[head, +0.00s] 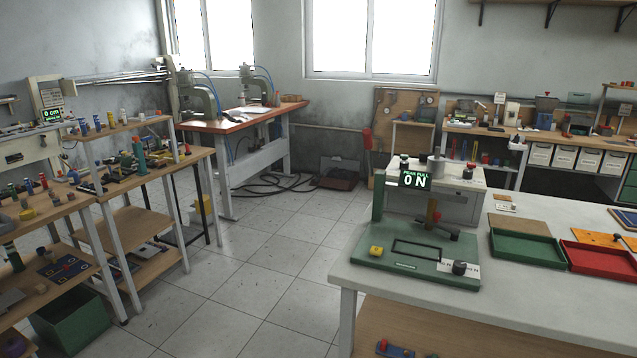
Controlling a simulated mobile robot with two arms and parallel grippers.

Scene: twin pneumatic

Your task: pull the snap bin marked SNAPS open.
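I cannot pick out a bin with a readable SNAPS mark. Several white bins with small labels stand in a row under the back right bench, one of them the leftmost bin (540,154); their labels are too small to read. Two pneumatic presses, a left press (190,95) and a right press (256,85), stand on the orange-topped table (235,122) by the windows. Neither of my grippers is in view.
A white table (510,315) fills the front right, with a green test stand (415,262), a green tray (526,248) and a red tray (600,259). Crowded wooden benches (150,160) line the left.

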